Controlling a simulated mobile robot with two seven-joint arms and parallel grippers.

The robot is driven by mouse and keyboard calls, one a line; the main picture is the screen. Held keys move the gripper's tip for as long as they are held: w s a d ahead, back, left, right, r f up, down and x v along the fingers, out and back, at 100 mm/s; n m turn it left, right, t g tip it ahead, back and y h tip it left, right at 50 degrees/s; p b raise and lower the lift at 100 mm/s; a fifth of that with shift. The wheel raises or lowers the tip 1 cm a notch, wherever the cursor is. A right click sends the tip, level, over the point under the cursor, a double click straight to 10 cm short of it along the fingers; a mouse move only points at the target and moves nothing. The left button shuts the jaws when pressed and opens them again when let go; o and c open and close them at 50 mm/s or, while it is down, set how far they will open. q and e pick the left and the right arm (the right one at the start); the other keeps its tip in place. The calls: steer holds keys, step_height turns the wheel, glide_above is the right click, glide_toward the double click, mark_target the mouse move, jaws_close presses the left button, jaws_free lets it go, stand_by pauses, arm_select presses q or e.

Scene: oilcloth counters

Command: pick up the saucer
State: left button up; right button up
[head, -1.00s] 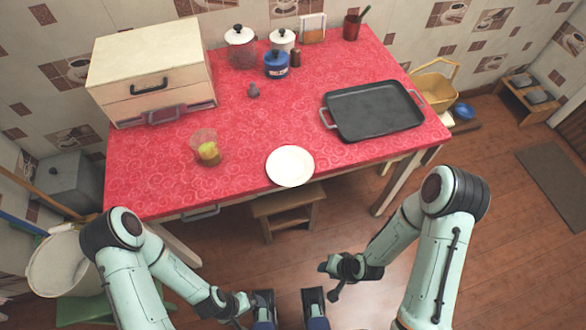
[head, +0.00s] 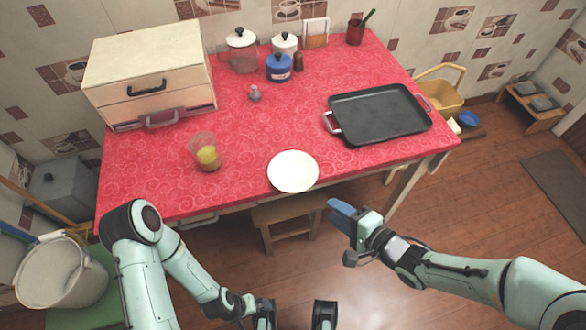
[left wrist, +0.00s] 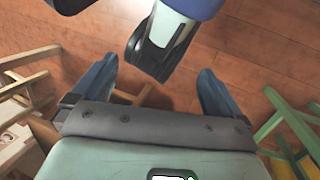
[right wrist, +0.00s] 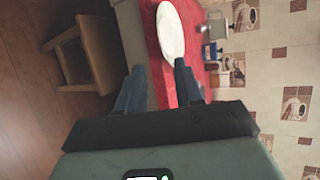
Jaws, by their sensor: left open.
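The white saucer (head: 293,171) lies flat on the red-covered counter, close to its front edge. It also shows in the right wrist view (right wrist: 170,30), just beyond the fingertips. My right gripper (head: 340,207) is in front of the counter, to the right of the saucer and apart from it. In the right wrist view its two blue fingers stand partly apart with nothing between them. My left gripper (left wrist: 155,80) is open and empty, low in front of the counter over the floor, away from the saucer.
A glass with yellow contents (head: 207,155) stands left of the saucer. A black tray (head: 380,113) lies to the right. A drawer box (head: 150,75), jars (head: 242,52) and a small grey object (head: 255,95) stand farther back. A wooden stool (head: 285,220) is below the front edge.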

arm_select(q)
steer(key=shift+s+d+r+b, duration=0.2)
steer(key=shift+s+d+b, duration=0.2)
steer(key=shift+s, duration=0.2)
arm_select(e)
steer(key=x, duration=1.1)
steer(key=shift+a+f, duration=0.25)
steer(key=shift+a, duration=0.2)
steer(key=shift+c, duration=0.3)
jaws_close()
